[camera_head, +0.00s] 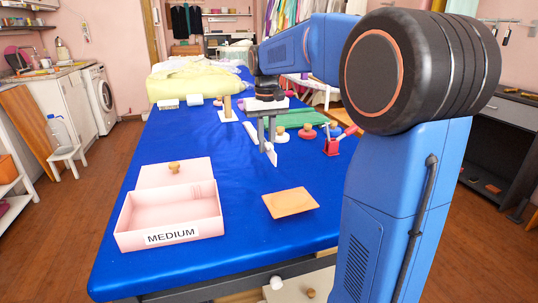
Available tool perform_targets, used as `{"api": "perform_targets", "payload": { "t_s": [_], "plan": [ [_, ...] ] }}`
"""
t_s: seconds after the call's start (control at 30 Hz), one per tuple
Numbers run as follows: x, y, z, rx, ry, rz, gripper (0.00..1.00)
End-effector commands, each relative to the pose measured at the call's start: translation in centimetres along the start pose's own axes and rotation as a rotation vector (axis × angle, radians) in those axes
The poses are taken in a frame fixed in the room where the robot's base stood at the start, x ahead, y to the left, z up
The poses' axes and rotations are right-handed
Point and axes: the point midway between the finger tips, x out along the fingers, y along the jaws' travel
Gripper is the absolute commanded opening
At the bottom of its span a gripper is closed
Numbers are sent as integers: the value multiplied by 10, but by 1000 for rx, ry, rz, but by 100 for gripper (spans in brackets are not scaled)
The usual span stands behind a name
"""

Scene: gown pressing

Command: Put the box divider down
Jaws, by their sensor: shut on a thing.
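My gripper (267,138) points down over the middle of the blue table, its jaws shut on a small pale upright plate, which looks like the box divider (272,157). The gripper partly hides the divider. I cannot tell whether the divider's lower edge touches the table. An open pink box (170,236) labelled MEDIUM stands at the front left of the table, apart from the divider.
A pink lid (174,172) with a wooden knob is behind the box. A tan square plate (290,203) lies at the front right. A red clamp-like tool (338,142) and green cloth (296,118) are near the gripper. Blue table (222,165) between box and gripper is clear.

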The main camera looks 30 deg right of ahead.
Motion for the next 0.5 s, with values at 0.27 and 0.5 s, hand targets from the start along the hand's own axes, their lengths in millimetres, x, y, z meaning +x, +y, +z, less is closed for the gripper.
{"api": "perform_targets", "payload": {
  "t_s": [0.27, 0.5],
  "plan": [
    [26, 0, 0, 0, -1, 0, 0],
    [39, 0, 0, 0, 2, 0, 0]
  ]
}}
